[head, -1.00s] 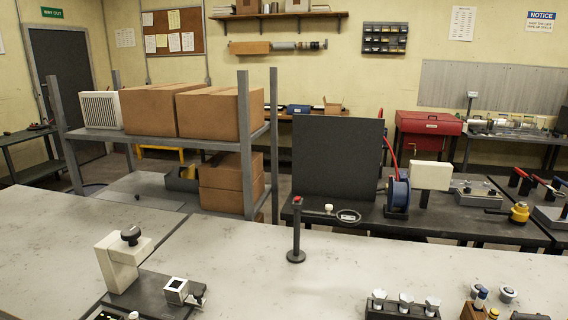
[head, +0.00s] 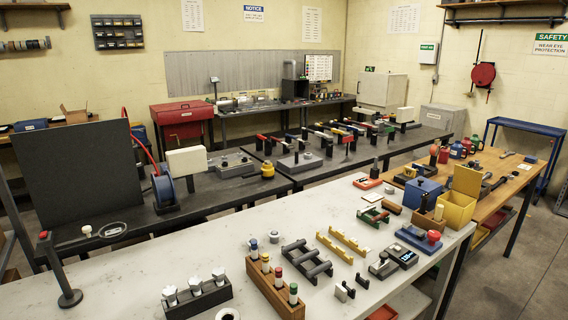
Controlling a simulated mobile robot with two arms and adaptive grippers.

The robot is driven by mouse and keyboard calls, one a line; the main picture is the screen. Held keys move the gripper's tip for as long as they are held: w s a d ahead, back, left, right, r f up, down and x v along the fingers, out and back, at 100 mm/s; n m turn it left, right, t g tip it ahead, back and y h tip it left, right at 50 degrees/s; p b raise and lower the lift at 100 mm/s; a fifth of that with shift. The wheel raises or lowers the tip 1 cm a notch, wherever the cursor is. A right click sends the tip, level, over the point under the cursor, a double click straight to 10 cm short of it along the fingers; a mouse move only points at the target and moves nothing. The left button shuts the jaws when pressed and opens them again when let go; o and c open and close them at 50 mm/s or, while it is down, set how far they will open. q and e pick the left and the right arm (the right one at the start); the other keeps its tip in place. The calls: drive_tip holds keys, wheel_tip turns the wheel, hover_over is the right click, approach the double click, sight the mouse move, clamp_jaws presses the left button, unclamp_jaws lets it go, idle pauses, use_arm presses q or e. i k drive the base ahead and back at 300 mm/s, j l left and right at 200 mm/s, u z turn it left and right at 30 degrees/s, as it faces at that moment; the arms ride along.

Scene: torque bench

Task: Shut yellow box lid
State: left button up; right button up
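The yellow box (head: 455,211) stands on the right, where the grey bench meets the wooden-topped bench. Its lid (head: 467,180) is open and stands up at the back edge of the box. The inside of the box is only partly visible. Neither of my grippers shows in the head view.
A blue box (head: 421,192) and a wooden block with upright pieces (head: 428,219) stand close to the yellow box on its left. A blue holder with a red knob (head: 420,239) lies in front.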

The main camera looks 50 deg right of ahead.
sight(467, 180)
drive_tip(key=k+l+z, duration=0.1)
drive_tip(key=l, duration=1.4)
drive_tip(key=k+l+z, duration=0.1)
drive_tip(key=l, duration=1.4)
drive_tip(key=k+l+z, duration=0.15)
drive_tip(key=l, duration=2.25)
drive_tip(key=l+z, duration=0.1)
drive_tip(key=l, duration=0.85)
drive_tip(key=k, duration=0.3)
drive_tip(key=i, duration=0.35)
